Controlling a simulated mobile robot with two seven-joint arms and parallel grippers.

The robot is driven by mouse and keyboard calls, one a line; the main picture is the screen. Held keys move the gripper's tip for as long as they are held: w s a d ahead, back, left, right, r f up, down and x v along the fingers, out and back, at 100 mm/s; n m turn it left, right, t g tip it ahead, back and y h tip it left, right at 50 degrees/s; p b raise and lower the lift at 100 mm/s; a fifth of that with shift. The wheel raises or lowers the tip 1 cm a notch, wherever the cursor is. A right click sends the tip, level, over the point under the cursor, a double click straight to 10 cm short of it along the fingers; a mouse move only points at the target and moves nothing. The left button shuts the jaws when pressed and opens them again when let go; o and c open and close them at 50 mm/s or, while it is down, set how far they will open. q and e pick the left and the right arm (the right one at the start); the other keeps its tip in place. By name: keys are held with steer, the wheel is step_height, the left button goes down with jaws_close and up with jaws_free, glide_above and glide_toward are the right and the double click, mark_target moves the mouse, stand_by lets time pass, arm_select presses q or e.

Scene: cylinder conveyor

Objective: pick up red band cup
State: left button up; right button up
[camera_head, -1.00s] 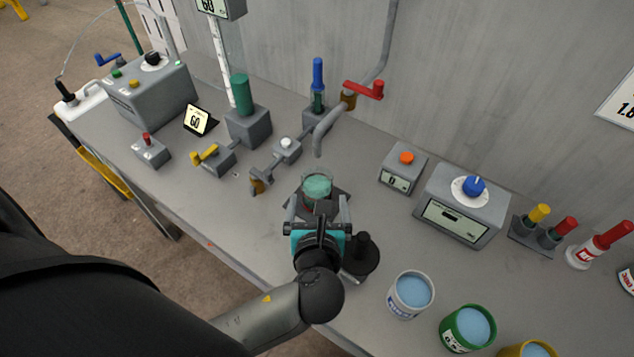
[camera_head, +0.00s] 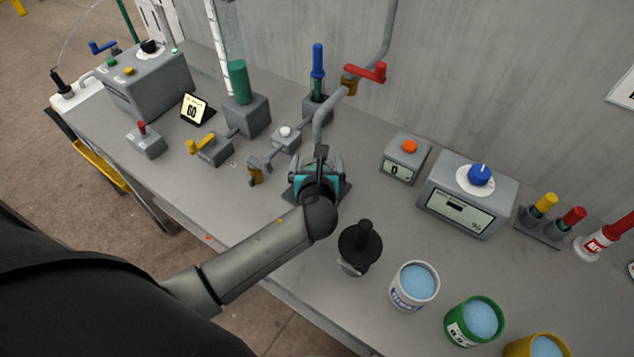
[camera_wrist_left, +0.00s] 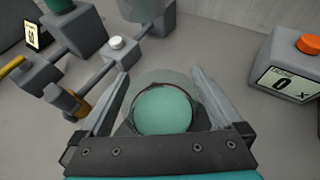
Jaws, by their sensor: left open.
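A clear cup with teal liquid (camera_wrist_left: 163,110) stands on a dark square base in the left wrist view. A thin dark line rings it, and I cannot clearly tell whether it is red. My left gripper (camera_wrist_left: 160,85) is open, with one finger on each side of the cup; I cannot tell whether either finger touches it. In the head view my left gripper (camera_head: 318,168) is over the dark base (camera_head: 343,190) and hides the cup. My right gripper is not in view.
A pipe with a red-handled valve (camera_head: 365,75) comes down just behind the gripper. A button box (camera_head: 406,160) and a dial meter (camera_head: 466,198) stand to the right. A black-knobbed item (camera_head: 360,246) and blue-filled cans (camera_head: 414,285) stand in front.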

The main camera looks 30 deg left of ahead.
arm_select(q)
steer(key=shift+w, duration=0.1)
jaws_close()
stand_by(0.8)
